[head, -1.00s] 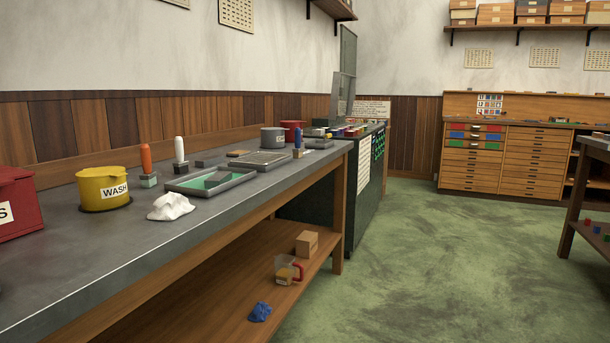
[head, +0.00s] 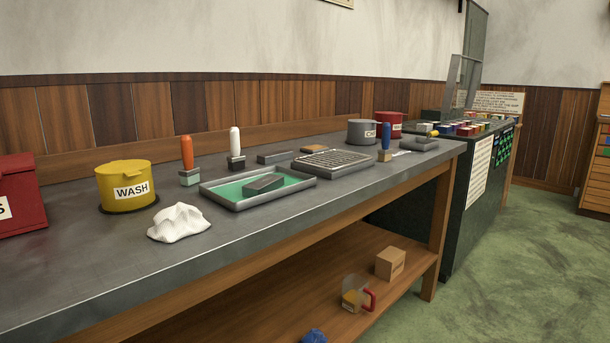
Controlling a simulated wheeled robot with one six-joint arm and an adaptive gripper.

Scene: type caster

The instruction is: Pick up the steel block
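A dark grey block (head: 263,184) lies in a grey tray (head: 215,196) with a green floor, on the long workbench. A second flat grey metal piece (head: 278,157) lies on the bench behind this tray. I cannot tell for sure which of the two is the steel block. My gripper is not in view.
A crumpled white cloth (head: 179,223), a yellow WASH tin (head: 125,186) and a red bin (head: 18,197) stand left of the tray. Orange (head: 187,157), white (head: 235,148) and blue-handled (head: 386,141) tools stand upright nearby. A tray of type (head: 333,161) sits to the right. Green floor (head: 510,260) is clear.

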